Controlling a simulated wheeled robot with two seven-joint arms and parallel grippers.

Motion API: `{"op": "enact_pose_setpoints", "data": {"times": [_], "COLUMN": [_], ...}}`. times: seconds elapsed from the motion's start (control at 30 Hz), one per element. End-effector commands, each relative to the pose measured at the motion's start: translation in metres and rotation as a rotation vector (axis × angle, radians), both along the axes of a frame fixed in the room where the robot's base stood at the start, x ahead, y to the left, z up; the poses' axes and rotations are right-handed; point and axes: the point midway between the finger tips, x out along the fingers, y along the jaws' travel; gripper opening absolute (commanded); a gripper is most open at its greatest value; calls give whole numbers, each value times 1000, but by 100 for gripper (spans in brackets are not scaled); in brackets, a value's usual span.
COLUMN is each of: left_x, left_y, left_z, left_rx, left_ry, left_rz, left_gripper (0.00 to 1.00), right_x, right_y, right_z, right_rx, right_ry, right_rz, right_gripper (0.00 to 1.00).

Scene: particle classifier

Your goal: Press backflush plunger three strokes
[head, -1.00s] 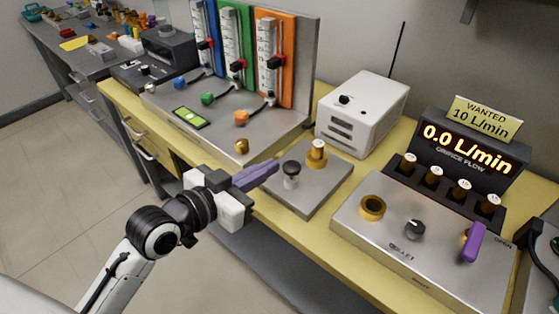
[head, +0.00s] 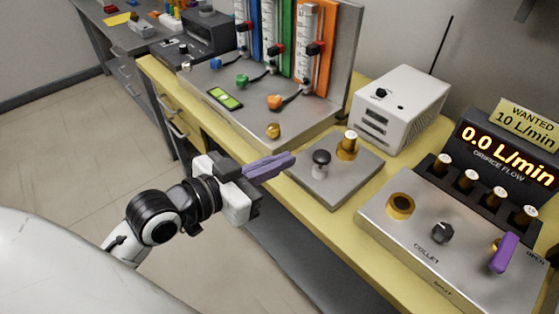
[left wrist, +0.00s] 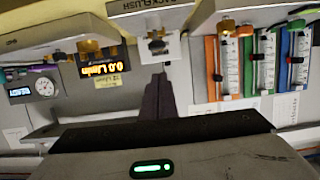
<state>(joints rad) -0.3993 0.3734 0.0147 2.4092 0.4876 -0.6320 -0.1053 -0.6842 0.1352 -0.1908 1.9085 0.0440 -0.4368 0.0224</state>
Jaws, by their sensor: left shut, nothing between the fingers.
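The backflush plunger (head: 321,163) has a black knob on a short silver stem and stands on a small grey metal plate (head: 330,195) next to a brass fitting (head: 348,145). In the left wrist view the plunger (left wrist: 157,44) is seen just beyond the fingertips, below a label reading backflush. My left gripper (head: 285,160) has purple fingers pressed together, with nothing between them. Its tips are to the left of the knob in the head view and appear apart from it. In the left wrist view the fingers (left wrist: 159,85) look dark. My right gripper is not in view.
The flowmeter stand (head: 345,50) with blue, green and orange panels is behind left. A white box (head: 402,108) stands behind the plate. The collet panel (head: 440,260) with a purple lever (head: 503,252) is at right. The display (head: 505,152) reads 0.0 L/min.

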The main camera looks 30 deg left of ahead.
Motion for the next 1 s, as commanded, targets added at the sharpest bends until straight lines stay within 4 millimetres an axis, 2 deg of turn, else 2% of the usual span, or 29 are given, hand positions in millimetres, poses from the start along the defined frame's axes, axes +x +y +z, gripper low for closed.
{"op": "enact_pose_setpoints", "data": {"times": [0.57, 1.0], "left_x": [1, 1], "left_y": [-1, -1], "left_z": [2, 21], "left_rx": [10, 15], "left_ry": [4, 8], "left_rz": [-7, -6], "left_gripper": [0, 0], "right_x": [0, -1], "right_y": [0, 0], "right_z": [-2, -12], "right_rx": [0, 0], "right_ry": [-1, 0], "right_rz": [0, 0], "right_gripper": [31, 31]}}
